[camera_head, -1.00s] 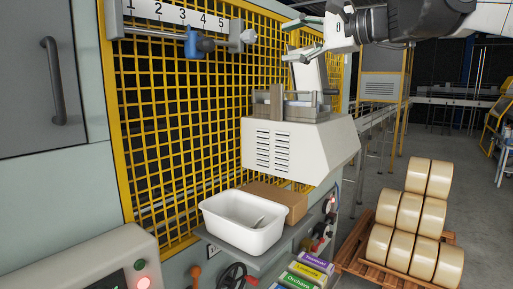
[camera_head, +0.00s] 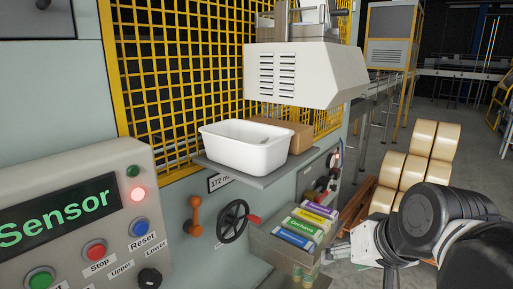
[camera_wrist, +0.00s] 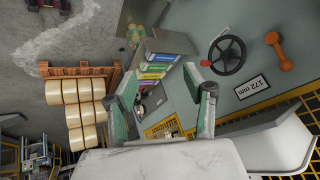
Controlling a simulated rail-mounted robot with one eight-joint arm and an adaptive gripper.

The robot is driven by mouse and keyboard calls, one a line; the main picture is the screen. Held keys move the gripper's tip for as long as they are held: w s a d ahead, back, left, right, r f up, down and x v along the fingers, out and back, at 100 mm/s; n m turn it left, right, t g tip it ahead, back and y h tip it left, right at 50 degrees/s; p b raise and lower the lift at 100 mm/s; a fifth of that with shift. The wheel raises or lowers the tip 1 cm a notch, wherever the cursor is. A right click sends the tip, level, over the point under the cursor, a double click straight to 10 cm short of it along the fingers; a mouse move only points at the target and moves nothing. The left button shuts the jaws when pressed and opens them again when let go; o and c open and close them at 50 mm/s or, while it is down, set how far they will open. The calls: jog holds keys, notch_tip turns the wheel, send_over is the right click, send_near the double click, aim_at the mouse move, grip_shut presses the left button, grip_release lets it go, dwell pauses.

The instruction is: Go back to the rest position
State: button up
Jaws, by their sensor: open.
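A white bin (camera_head: 246,148) and a brown carton (camera_head: 296,132) stand on a shelf. Below are a black handwheel (camera_head: 233,221), an orange handle (camera_head: 194,214) and colored boxes (camera_head: 305,226). Tape rolls (camera_head: 414,170) are stacked on a pallet behind my arm. The control panel (camera_head: 80,225) is at left.

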jog(key=s+d+f+n+h+b, duration=0.1)
jog(key=s+d+f+h, duration=0.1)
jog(key=f, duration=0.6)
jog(key=shift+s+d+f, duration=0.15)
jog(key=shift+s+d, duration=0.45)
jog(key=shift+s, duration=0.4)
